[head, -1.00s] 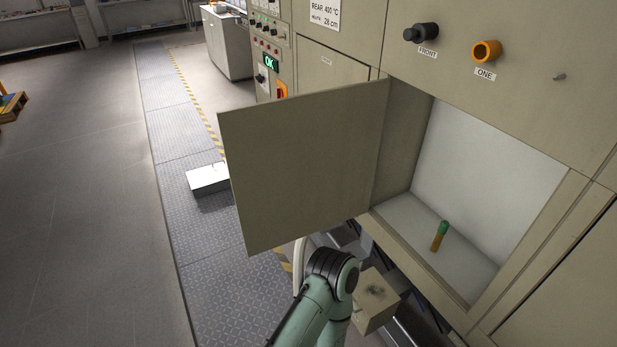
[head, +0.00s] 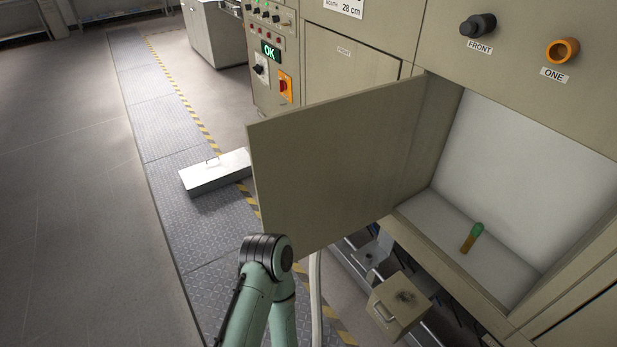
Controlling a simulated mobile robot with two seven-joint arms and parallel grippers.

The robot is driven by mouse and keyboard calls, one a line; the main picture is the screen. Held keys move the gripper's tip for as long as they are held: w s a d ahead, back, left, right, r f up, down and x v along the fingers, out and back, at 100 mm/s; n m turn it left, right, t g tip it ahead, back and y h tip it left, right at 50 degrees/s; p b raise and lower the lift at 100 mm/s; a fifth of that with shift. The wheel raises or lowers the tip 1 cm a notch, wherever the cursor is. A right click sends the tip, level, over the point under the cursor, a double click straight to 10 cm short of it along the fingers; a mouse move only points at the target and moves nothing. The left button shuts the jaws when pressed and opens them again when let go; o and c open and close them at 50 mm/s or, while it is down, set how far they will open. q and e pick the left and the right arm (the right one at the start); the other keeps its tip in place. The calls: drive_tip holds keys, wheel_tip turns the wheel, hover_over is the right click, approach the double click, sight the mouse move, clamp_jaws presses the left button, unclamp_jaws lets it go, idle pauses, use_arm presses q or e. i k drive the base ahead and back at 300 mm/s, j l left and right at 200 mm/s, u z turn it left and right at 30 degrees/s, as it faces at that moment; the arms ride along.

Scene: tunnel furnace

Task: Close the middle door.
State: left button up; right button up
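The middle door (head: 340,160) is a flat beige panel. It stands wide open, swung out to the left from the furnace front, with its hinge side by the left edge of the opening. Behind it the white-lined compartment (head: 530,170) is exposed. A small green and orange object (head: 472,238) stands on the compartment floor, slightly tilted. My green arm rises from the bottom of the head view to a black joint just below the door's lower left edge. Neither gripper shows.
A black FRONT knob (head: 478,25) and an orange ONE knob (head: 562,51) stick out above the opening. A small beige box with a handle (head: 398,305) is below the door. Floor farther left is clear.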

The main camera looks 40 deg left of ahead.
sight(325, 172)
drive_tip(key=k+j+z, duration=0.1)
drive_tip(key=j, duration=0.95)
drive_tip(key=j+z, duration=0.3)
drive_tip(key=j, duration=0.2)
drive_tip(key=j+z, duration=0.25)
drive_tip(key=j, duration=0.25)
drive_tip(key=j+z, duration=0.5)
drive_tip(key=j, duration=0.5)
drive_tip(key=k+j, duration=0.25)
drive_tip(key=k, duration=0.2)
